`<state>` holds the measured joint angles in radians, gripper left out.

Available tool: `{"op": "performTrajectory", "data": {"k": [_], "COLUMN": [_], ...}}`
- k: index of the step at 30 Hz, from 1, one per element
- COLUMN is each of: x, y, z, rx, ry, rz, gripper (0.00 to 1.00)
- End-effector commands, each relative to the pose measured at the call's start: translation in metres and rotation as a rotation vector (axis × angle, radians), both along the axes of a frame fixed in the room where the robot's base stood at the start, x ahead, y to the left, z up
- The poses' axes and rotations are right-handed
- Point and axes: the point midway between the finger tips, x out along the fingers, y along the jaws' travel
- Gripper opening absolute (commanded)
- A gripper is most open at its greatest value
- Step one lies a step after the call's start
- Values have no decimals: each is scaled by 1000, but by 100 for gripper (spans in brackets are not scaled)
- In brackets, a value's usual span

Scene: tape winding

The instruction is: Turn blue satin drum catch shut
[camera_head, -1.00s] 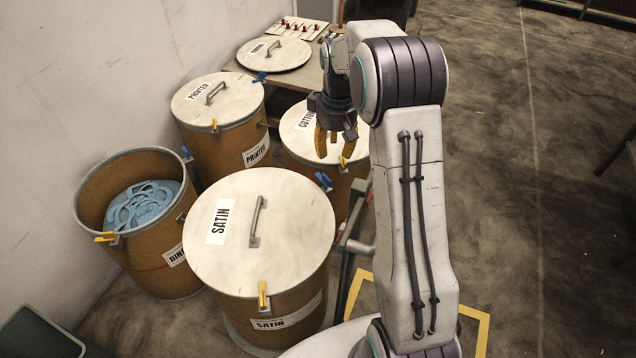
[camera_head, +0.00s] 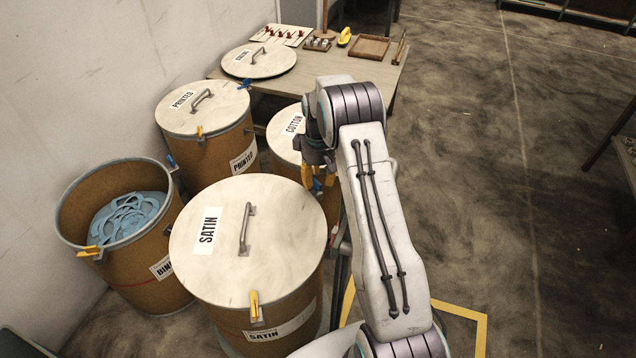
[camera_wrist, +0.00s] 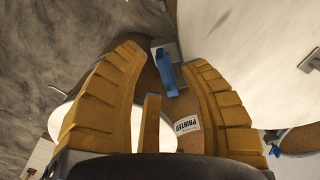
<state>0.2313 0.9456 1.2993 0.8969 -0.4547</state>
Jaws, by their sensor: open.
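The satin drum (camera_head: 255,325) stands in front with its white lid (camera_head: 275,235) on, marked SATIN. In the wrist view the blue catch (camera_wrist: 165,72) sits at the edge of the lid (camera_wrist: 240,50), beside a grey bracket. It lies between my two yellow fingers, near the tips, with visible gaps to both. In the head view my gripper (camera_head: 318,182) is low at the back right rim of the satin drum and mostly hides the blue catch. My gripper is open and empty. A yellow catch (camera_head: 254,303) is on the front of the drum.
The cotton drum (camera_head: 283,128) stands just behind my gripper, the printed drum (camera_head: 205,150) behind left. An open drum (camera_head: 75,225) holding blue strips stands left. A table (camera_head: 375,75) with a loose lid (camera_head: 258,60) and small items is at the back. Floor at right is clear.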

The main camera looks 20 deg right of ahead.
Motion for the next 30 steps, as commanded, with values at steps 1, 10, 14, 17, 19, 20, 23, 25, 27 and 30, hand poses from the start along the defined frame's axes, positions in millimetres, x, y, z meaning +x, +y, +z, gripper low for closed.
{"op": "performTrajectory", "data": {"k": [1,10,14,17,19,20,23,25,27,30], "x": [0,0,0,0,0,0,0,0,0,0], "y": [0,0,0,0,0,0,0,0,0,0], "z": [-6,-19,-19,-19,-19,-19,-19,-19,-19,-19], "rx": [1,0,0,0,0,0,0,0,0,0], "ry": [2,1,0,0,0,0,0,0,0,0], "rz": [0,0,0,0,0,0,0,0,0,0], "gripper": [40,40,40,40,39,37,28,22,15,6]}}
